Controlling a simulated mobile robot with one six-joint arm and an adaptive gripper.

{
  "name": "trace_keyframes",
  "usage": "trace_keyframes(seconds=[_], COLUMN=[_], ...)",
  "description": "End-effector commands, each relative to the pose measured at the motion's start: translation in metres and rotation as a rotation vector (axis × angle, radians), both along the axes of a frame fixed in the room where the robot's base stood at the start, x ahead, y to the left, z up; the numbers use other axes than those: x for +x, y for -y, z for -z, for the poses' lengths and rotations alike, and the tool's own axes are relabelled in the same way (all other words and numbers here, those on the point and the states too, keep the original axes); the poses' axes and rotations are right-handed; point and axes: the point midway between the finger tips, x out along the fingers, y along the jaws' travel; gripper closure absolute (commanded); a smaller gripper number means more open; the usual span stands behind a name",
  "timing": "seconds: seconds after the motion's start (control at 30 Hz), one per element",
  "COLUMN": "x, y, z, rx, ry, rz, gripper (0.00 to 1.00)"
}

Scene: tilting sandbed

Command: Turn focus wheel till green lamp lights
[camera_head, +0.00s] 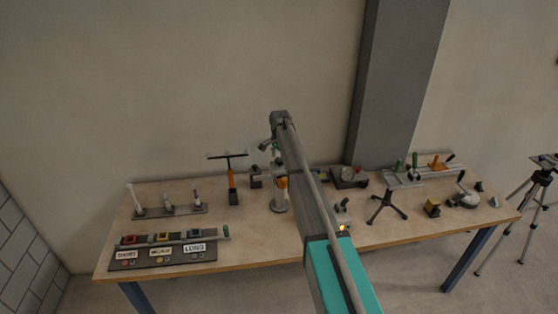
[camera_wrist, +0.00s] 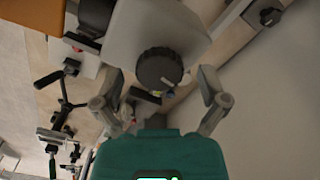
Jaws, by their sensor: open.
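The focus wheel (camera_wrist: 160,68) is a dark, ridged round knob on a light grey housing (camera_wrist: 190,25), at the top middle of the wrist view. My gripper (camera_wrist: 162,80) is open, with one finger on each side of the wheel and a visible gap to it on both sides. I see no contact. Small yellow, green and blue spots (camera_wrist: 168,95) show just below the wheel; they are too small to tell whether a lamp is lit. In the head view my arm crosses the middle of the bench, and I cannot make out the wheel there.
A grey pillar (camera_head: 397,90) rises behind. A camera tripod (camera_head: 523,205) stands beyond the right end.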

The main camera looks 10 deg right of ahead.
Motion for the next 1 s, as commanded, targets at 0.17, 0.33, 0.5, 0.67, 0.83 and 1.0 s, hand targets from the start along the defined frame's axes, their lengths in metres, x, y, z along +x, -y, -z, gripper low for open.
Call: trace_keyframes(seconds=[0.17, 0.33, 0.5, 0.67, 0.83, 1.0], x=[0.0, 0.0, 0.0, 0.0, 0.0, 0.0001], y=[0.0004, 0.0006, 0.0007, -0.0016, -0.0001, 0.0004], z=[-0.0002, -0.0001, -0.0001, -0.0001, -0.0001, -0.0001], rx=[0.0, 0.0, 0.0, 0.001, 0.001, 0.001], ry=[0.0, 0.0, 0.0, 0.0, 0.0, 0.0], rz=[0.0, 0.001, 0.001, 0.001, 0.018, 0.07], gripper=[0.16, 0.48, 0.8, 0.89, 0.89, 0.89])
